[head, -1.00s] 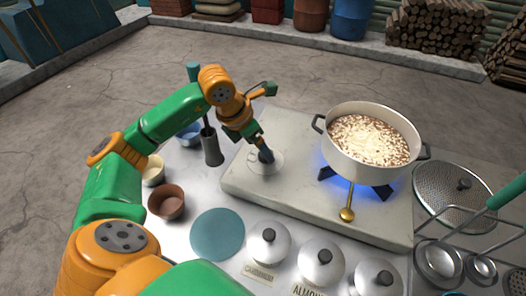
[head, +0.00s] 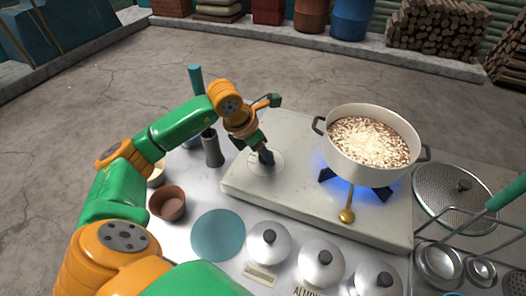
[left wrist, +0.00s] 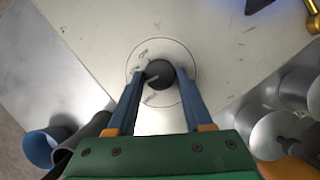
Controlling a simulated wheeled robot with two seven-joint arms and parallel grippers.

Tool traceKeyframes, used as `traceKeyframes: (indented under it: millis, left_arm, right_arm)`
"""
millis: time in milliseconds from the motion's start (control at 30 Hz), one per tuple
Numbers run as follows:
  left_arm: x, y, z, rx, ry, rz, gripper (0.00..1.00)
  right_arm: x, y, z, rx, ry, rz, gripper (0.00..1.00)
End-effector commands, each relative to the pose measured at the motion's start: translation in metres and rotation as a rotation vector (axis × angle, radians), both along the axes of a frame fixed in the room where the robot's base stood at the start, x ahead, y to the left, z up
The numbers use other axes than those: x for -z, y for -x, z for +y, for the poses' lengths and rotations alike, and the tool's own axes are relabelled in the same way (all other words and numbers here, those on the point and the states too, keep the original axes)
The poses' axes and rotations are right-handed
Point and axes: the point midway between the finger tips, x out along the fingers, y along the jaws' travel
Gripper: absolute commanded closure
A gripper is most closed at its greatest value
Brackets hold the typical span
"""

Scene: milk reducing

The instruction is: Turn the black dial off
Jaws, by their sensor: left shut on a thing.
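The black dial (left wrist: 158,72) sits on a round white plate with markings (left wrist: 149,45), on the left part of the pale stove top (head: 310,200). My left gripper (head: 266,157) reaches down to it from above. In the left wrist view its two blue fingers (left wrist: 159,77) are on either side of the dial, shut on it. In the head view the fingers mostly hide the dial. A white pot (head: 368,160) with foaming milk stands on the burner (head: 377,190), and a blue flame (head: 341,187) shows beneath. My right gripper is not in view.
A dark grey cylinder (head: 213,149) and brown bowl (head: 167,203) stand left of the stove. Lidded canisters (head: 269,243) and a teal disc (head: 218,235) are in front. A mesh lid (head: 455,198) and ladles (head: 438,263) lie right. A brass knob (head: 346,216) hangs at the burner.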

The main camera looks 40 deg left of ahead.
Motion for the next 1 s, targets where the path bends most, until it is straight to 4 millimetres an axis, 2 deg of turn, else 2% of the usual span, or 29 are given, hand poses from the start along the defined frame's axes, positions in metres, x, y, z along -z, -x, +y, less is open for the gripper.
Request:
traceKeyframes:
  millis: [267, 1000]
  left_arm:
    - [0.0001, -0.0016, 0.0022, 0.15, 0.0, -0.003, 1.0]
    - [-0.0021, -0.0071, 0.0055, 0.846, 0.003, -0.005, 1.0]
  right_arm:
    - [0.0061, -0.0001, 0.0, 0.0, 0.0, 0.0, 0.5]
    - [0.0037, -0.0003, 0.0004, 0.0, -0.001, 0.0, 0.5]
